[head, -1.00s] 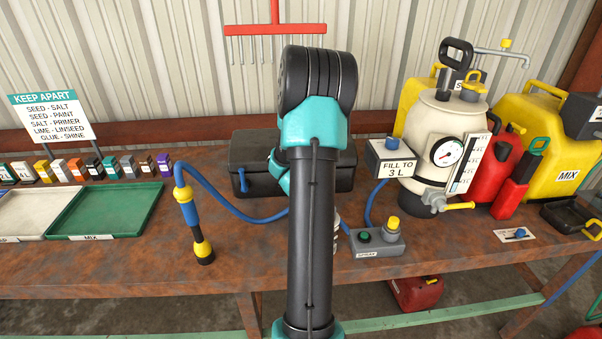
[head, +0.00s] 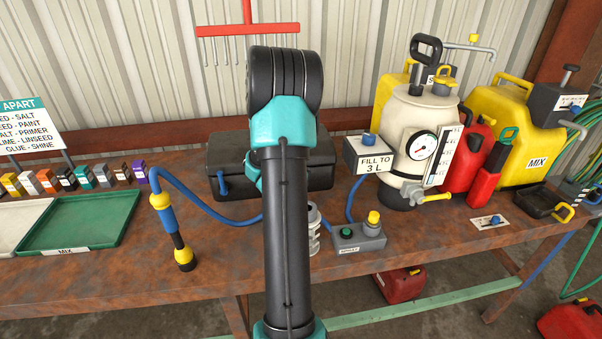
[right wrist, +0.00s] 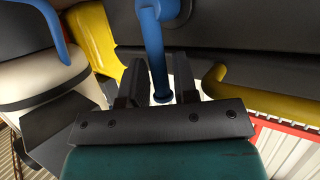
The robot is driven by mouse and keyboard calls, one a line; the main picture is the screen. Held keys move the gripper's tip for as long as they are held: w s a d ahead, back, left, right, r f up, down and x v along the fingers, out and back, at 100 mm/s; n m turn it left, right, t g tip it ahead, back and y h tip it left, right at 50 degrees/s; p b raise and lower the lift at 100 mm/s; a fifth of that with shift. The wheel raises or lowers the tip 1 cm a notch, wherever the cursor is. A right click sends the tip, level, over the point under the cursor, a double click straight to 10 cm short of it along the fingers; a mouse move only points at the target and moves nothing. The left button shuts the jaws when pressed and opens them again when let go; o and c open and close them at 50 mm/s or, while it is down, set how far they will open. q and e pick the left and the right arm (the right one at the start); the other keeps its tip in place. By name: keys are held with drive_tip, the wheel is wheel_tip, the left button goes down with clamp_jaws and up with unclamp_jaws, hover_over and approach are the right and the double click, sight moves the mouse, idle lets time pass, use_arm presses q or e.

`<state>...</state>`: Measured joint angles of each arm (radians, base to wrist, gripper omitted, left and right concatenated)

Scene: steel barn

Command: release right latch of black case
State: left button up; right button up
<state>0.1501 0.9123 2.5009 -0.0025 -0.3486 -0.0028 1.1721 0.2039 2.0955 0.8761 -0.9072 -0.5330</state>
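The black case (head: 323,172) sits at the back of the bench in the head view, its middle hidden behind my arm. One blue latch (head: 223,183) shows on the left of its front; the right latch is hidden there. My right gripper (right wrist: 158,92) is masked by its own arm in the head view. In the right wrist view, its two dark fingers stand on either side of a blue lever (right wrist: 155,55), which looks like a case latch. Slim gaps show beside the lever, so the fingers look open around it. My left gripper is not in view.
A box labelled FILL TO 3 L (head: 368,157) and a cream tank (head: 400,110) stand right of the case. A grey switch box (head: 358,238) and a blue hose (head: 195,200) lie in front. A green tray (head: 80,222) is at left.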

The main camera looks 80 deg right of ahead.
drive_tip(key=v, duration=1.7)
drive_tip(key=shift+r, duration=0.15)
drive_tip(key=shift+w, duration=0.15)
